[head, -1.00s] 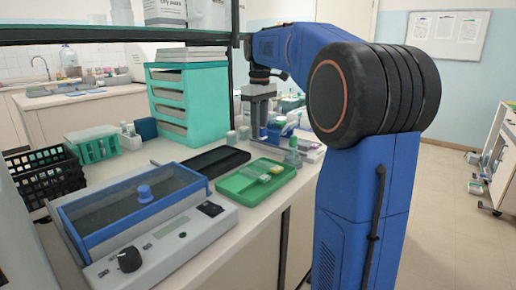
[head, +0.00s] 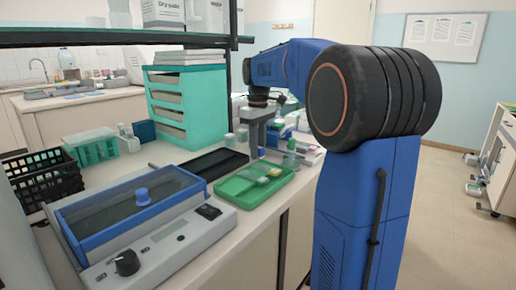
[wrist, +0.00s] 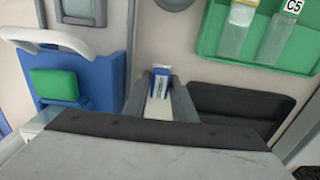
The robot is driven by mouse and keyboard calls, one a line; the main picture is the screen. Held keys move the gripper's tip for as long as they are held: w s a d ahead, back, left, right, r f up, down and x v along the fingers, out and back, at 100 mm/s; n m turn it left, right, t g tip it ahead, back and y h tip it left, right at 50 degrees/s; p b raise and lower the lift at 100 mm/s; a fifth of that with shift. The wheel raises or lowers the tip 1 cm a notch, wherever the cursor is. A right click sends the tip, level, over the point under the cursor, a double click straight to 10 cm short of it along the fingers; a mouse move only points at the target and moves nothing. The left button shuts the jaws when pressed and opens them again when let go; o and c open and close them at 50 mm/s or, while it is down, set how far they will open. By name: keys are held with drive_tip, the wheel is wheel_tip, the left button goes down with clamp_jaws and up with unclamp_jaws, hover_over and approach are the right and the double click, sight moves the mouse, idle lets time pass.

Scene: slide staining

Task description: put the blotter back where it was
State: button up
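My gripper (head: 255,138) points down at the back of the bench, behind the green tray, in the head view. In the wrist view its two grey fingers (wrist: 160,100) reach away from the camera and are close together. Between them is a small blue and white piece (wrist: 161,85), which looks like the blotter, with the fingers against its sides. In the head view the blotter cannot be made out.
The green tray (head: 229,190) with slides lies in front of my gripper, beside a black tray (head: 203,166). A blue holder with a green block (wrist: 54,84) is left of the fingers in the wrist view. Teal drawers (head: 184,100) and a shelf (head: 120,37) stand to the left.

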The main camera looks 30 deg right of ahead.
drive_tip(key=o, duration=0.3)
drive_tip(key=shift+r, duration=0.15)
wheel_tip(320, 180, up, 12)
drive_tip(key=shift+r, duration=0.1)
idle(0.3)
idle(0.5)
